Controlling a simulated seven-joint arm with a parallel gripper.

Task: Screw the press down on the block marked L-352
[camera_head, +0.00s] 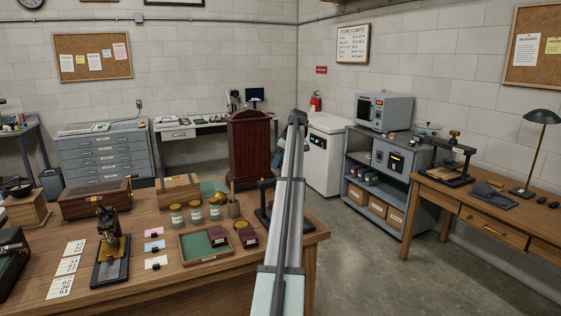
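A black and brass press-like device (110,248) stands on a dark base at the front left of the wooden table. A second dark frame (264,203) stands near the table's right end, partly hidden behind my arm. A third screw-press-like frame (455,158) stands on the right-hand desk. Small dark red blocks lie on the near table, one (217,236) at the green tray and one (246,234) beside it. No marking L-352 can be read on anything. My arm rises through the middle of the view; my gripper does not show.
The near wooden table (180,278) also bears a green-lined tray (203,256), several jars, wooden boxes and number cards (66,266). The right desk (475,205) holds a lamp (540,118) and dark cloth. Grey shelving (384,195) stands behind. Floor between table and desk is clear.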

